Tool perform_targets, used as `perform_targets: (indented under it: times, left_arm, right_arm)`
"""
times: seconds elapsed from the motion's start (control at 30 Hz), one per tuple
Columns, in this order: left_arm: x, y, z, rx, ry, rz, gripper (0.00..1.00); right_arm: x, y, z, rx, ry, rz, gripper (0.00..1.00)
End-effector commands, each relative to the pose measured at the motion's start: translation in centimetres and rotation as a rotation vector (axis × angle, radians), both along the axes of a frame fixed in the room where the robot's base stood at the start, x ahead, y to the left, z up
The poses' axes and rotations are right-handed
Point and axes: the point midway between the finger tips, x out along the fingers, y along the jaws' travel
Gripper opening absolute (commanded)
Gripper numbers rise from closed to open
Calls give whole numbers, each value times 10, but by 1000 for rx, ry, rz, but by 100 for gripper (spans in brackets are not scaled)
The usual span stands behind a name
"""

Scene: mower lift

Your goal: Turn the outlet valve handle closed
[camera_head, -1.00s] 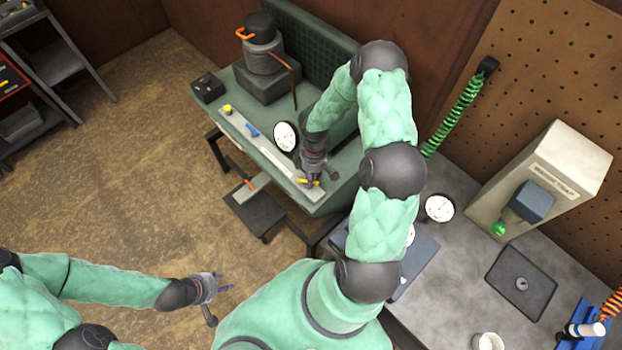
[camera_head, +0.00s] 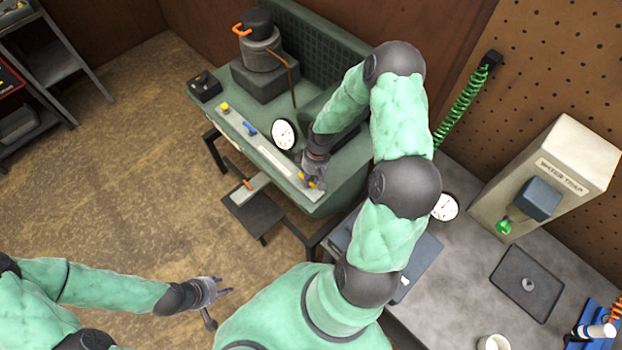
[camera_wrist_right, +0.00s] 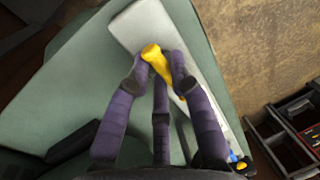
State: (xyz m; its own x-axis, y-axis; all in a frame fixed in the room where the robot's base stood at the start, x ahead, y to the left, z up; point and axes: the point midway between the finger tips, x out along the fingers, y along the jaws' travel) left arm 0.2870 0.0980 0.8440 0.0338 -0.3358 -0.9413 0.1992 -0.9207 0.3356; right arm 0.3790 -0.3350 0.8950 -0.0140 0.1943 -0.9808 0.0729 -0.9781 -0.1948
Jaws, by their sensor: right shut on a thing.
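A yellow valve handle (camera_wrist_right: 157,62) sits at the near right end of a pale strip (camera_head: 270,155) along the front edge of the green machine (camera_head: 345,185). My right gripper (camera_head: 312,182) is over that end of the strip. In the right wrist view its dark purple fingers (camera_wrist_right: 160,75) are closed around the yellow handle, which lies at a slant between the fingertips. In the head view the gripper hides part of the handle. A blue handle (camera_head: 249,128) and a yellow knob (camera_head: 225,107) are further left on the strip. My left gripper (camera_head: 226,292) is open and empty above the floor.
A white-faced gauge (camera_head: 283,134) stands behind the strip. A dark stool-like step (camera_head: 257,213) is in front of the machine.

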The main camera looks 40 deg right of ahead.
Motion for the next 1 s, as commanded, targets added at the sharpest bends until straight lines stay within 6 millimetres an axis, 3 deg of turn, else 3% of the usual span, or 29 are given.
perform_targets:
  times: [0.4,0.43,0.5,0.87,1.0]
  left_arm:
    - [0,0,0,0,0,0,40]
    - [0,0,0,0,0,0,40]
    - [0,0,0,0,0,0,40]
    - [0,0,0,0,0,0,40]
    - [0,0,0,0,0,0,40]
  right_arm:
    - [-2,2,-1,4,6,-3,0]
    - [-2,2,-1,4,6,-3,25]
    - [-2,2,-1,4,6,-3,44]
    - [-1,1,1,1,1,-4,45]
    - [0,-2,12,-1,0,-3,45]
